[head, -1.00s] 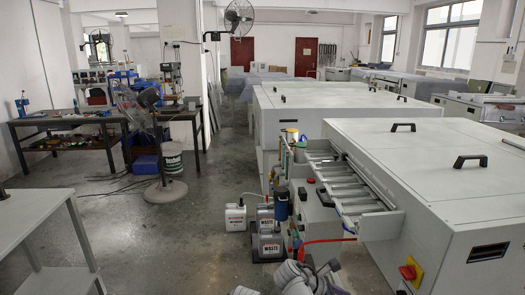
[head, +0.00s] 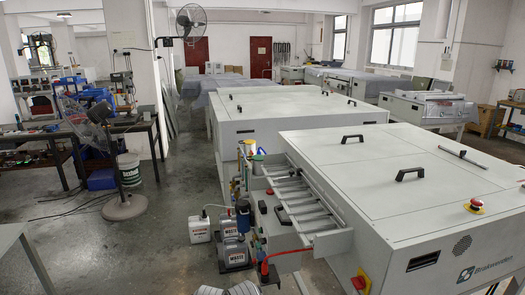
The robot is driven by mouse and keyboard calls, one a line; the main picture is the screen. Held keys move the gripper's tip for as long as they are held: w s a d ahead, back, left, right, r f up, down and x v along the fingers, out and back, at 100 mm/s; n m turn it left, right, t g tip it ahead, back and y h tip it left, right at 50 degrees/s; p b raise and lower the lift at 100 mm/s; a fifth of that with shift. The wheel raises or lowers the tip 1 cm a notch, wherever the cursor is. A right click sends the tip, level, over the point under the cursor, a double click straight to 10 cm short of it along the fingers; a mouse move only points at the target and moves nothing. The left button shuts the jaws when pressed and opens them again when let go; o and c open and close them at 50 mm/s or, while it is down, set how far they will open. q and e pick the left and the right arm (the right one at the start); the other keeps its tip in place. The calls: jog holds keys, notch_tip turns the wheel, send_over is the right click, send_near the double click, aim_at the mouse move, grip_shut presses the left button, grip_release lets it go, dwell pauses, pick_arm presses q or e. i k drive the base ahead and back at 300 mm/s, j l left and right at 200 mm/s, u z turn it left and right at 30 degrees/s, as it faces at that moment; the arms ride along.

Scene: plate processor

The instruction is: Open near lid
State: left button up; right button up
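The near machine (head: 330,170) is a large pale grey box that fills the right side of the head view. Its flat top appears shut, with faint panel seams. One black handle (head: 352,138) is on the farther part of the top. Another black handle (head: 410,174) is on the nearer part, the near lid (head: 385,200), which lies flat and closed. Neither gripper shows. Only small parts that look like my arms appear at the bottom edge, and nothing touches the handles.
A red emergency button (head: 474,206) and a dark bar (head: 463,158) are on the machine's right top. A red-yellow switch (head: 361,283) is on its front. Open floor (head: 165,240) lies further left.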

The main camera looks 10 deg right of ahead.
aim_at(382, 189)
jog(key=z, duration=1.4)
jog(key=i+l, duration=0.1)
jog(key=i+l+z, duration=0.1)
jog(key=l, duration=0.25)
